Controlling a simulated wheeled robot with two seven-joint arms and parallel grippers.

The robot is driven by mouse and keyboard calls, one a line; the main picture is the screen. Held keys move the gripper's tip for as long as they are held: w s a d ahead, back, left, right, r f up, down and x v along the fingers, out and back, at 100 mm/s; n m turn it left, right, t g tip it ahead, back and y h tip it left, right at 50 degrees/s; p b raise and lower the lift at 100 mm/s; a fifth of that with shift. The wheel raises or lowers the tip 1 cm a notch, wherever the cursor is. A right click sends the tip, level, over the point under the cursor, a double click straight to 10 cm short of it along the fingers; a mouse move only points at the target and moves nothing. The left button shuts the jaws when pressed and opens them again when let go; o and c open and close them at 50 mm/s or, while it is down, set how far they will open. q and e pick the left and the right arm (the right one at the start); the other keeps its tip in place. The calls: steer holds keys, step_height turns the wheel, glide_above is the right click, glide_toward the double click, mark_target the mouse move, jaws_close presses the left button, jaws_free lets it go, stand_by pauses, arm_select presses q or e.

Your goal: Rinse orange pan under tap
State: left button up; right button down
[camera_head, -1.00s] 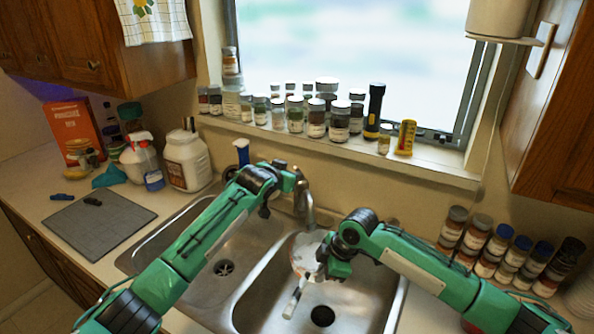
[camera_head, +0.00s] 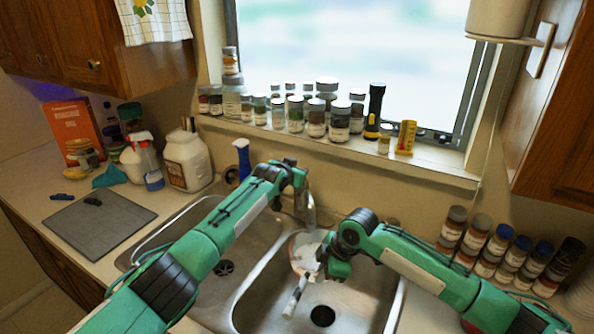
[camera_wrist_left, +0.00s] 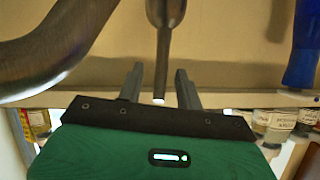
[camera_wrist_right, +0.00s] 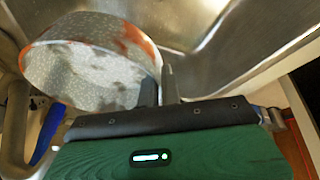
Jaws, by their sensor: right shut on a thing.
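The orange pan (camera_head: 303,256) is tilted above the right sink basin, its pale handle (camera_head: 293,300) pointing down. In the right wrist view the pan (camera_wrist_right: 85,72) has a speckled grey inside, dark patches and an orange rim. My right gripper (camera_head: 330,262) is shut on the pan's edge. The metal tap (camera_head: 307,208) stands behind the basins, just behind the pan; I see no water running. My left gripper (camera_wrist_left: 158,82) is open at the tap, its fingers apart on either side of a thin metal lever (camera_wrist_left: 162,55). In the head view its fingertips are hard to make out.
The left basin (camera_head: 205,275) is empty. A blue-topped bottle (camera_head: 242,160) stands behind it, left of the tap. Jars (camera_head: 316,118) line the windowsill, and more jars (camera_head: 498,252) stand right of the sink. A grey mat (camera_head: 100,230) lies on the left counter.

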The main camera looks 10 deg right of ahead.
stand_by(0.3)
arm_select(q)
jaws_close()
steer(key=shift+w+r+g+y, duration=0.3)
steer(key=shift+w+r, duration=0.05)
steer(key=shift+d, duration=0.15)
steer(key=shift+w+g, duration=0.1)
steer(key=shift+g, duration=0.2)
jaws_free()
steer(key=shift+f, duration=0.1)
